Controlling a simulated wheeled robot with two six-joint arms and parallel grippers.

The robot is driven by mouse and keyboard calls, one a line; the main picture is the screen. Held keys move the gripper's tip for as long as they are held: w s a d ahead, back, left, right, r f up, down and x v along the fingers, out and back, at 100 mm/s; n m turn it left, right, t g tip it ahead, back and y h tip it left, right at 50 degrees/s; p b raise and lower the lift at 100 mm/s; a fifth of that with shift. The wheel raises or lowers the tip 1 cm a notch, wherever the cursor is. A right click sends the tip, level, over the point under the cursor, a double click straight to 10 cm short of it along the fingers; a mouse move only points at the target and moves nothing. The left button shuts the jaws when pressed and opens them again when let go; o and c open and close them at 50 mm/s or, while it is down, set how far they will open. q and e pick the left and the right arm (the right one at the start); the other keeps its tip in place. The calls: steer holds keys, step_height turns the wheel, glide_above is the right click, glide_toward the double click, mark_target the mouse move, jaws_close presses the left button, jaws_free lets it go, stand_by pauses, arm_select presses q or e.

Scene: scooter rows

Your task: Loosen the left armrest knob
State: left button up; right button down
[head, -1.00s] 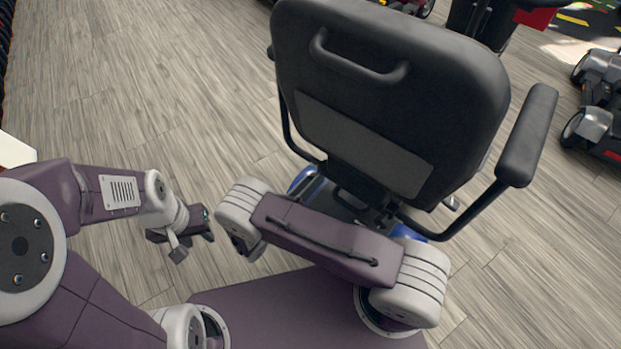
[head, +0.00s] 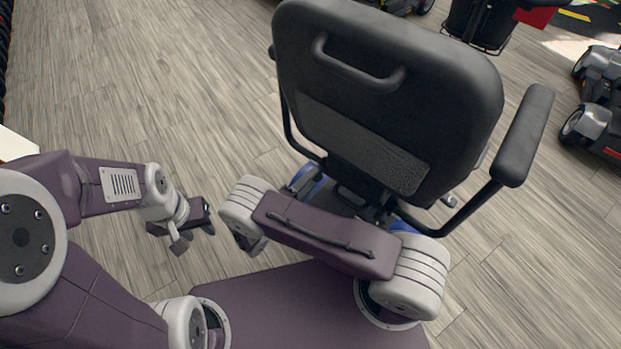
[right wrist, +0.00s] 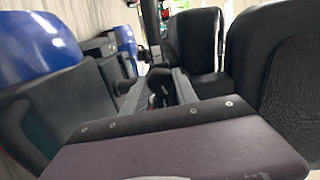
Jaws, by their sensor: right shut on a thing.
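The black scooter seat (head: 390,90) has its backrest toward me in the head view. Its left armrest tube (head: 288,125) shows at the backrest's left edge; the knob itself is hidden in the head view. My right arm reaches in low behind the seat, and its gripper is hidden there by my own arm. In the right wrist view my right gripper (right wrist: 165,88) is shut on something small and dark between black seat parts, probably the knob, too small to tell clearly. My left gripper (head: 209,217) is open and empty above the floor at the left.
The right armrest (head: 525,135) sticks out at the seat's right. Blue scooter bodywork (head: 308,183) shows below the seat, and a blue cover (right wrist: 38,42) is close at left in the wrist view. Another scooter (head: 598,105) stands at far right. The floor at left is clear.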

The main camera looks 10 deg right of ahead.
steer(key=shift+n, duration=0.8)
steer(key=c, duration=1)
jaws_free()
steer(key=shift+o, duration=0.2)
steer(key=p+v, duration=0.1)
steer(key=v, duration=0.8)
